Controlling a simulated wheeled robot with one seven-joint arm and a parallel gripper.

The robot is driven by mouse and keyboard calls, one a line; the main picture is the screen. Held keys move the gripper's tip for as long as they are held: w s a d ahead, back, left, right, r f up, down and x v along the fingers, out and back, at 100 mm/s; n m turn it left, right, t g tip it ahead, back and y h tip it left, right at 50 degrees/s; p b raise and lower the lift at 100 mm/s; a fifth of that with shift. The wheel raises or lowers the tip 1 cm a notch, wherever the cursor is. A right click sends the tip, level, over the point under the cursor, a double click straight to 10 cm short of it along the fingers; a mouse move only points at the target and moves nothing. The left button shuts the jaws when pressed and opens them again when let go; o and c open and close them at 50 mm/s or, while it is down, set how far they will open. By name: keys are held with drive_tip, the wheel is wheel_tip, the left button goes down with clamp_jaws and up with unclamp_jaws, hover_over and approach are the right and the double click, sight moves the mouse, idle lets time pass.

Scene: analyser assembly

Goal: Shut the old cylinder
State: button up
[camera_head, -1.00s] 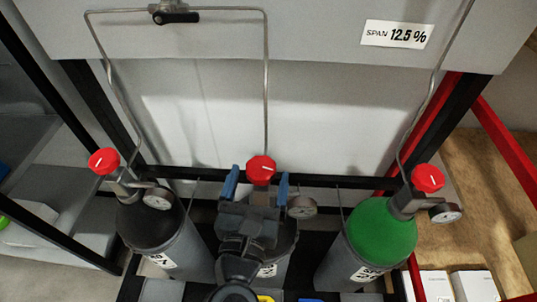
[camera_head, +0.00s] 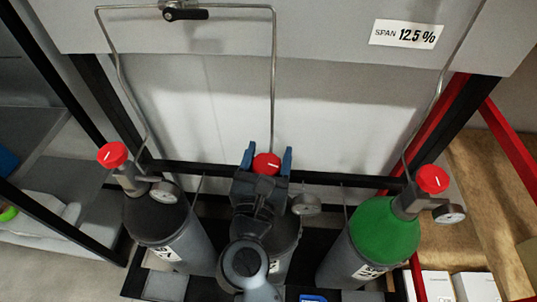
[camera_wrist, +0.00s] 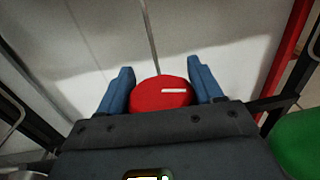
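Three cylinders stand in a row in the head view, each with a red knob on top. The middle dark-topped cylinder (camera_head: 286,238) is partly hidden behind my arm. Its red knob (camera_head: 267,163) sits between the blue fingers of my gripper (camera_head: 268,158). In the wrist view the same knob (camera_wrist: 161,94), with a white line mark, has a finger of my gripper (camera_wrist: 162,88) close against each side. The fingers appear to touch it. No label shows which cylinder is the old one.
A black-topped cylinder (camera_head: 158,217) stands left and a green-topped cylinder (camera_head: 384,232) right, each with a gauge. The middle gauge (camera_head: 306,204) is just right of my gripper. Thin metal pipes run up the panel (camera_head: 330,115). A black-handled valve (camera_head: 186,14) is above.

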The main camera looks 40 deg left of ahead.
drive_tip(key=c, duration=0.5)
